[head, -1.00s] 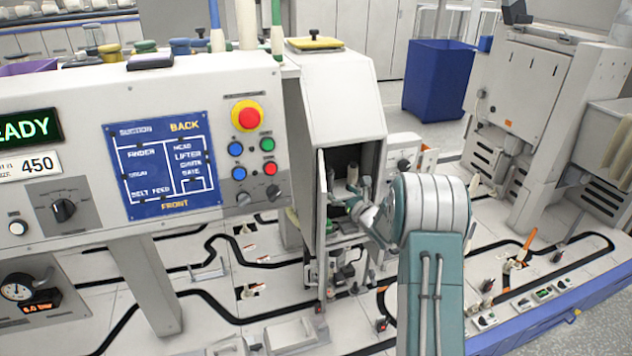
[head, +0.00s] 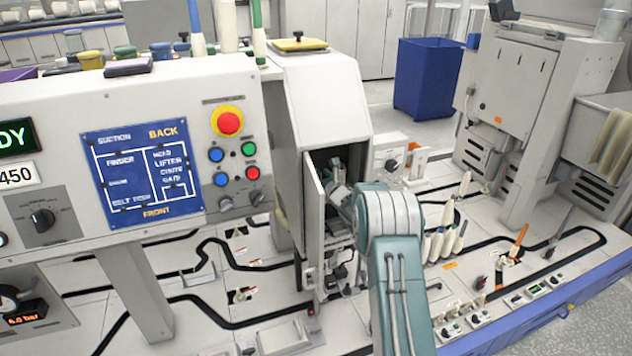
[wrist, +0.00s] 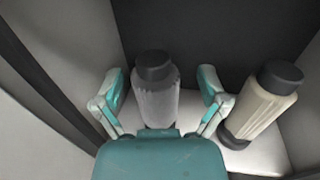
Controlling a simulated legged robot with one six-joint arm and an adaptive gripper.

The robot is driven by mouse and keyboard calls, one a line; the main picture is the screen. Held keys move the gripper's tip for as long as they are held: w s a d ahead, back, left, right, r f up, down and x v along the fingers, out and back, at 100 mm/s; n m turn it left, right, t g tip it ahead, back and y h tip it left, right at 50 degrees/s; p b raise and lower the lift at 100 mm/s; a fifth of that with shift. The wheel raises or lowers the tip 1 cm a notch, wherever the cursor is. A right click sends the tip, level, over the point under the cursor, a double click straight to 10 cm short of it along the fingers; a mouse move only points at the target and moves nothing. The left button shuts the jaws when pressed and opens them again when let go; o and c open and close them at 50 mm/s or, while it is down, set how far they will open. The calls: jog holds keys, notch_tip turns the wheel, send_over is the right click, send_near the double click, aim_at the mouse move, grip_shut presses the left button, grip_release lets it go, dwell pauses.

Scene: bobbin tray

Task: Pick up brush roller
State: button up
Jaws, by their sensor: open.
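In the wrist view a grey, bristly-looking cylinder with a dark cap, which looks like the brush roller (wrist: 157,104), stands upright inside a compartment. My gripper (wrist: 162,84) is open, with one teal-tipped finger on each side of it. A gap shows between the roller and the right finger; the left finger is closer, and contact cannot be told. My palm hides the roller's lower end. A cream ribbed bobbin (wrist: 262,108) with a dark cap stands to the right, outside the right finger. In the head view my gripper (head: 338,193) reaches into the open cabinet (head: 318,105); the roller cannot be made out there.
The compartment's dark back wall (wrist: 215,35) and pale left wall (wrist: 55,45) stand close around the fingers. The open cabinet door (head: 314,225) is left of my arm. Several cream bobbins (head: 437,244) stand on the deck to its right.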

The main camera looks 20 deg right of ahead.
jog(key=shift+a, duration=0.3)
jog(key=c, duration=1.2)
jog(key=shift+c, duration=0.2)
jog(key=shift+d, duration=0.1)
jog(key=shift+r, duration=0.1)
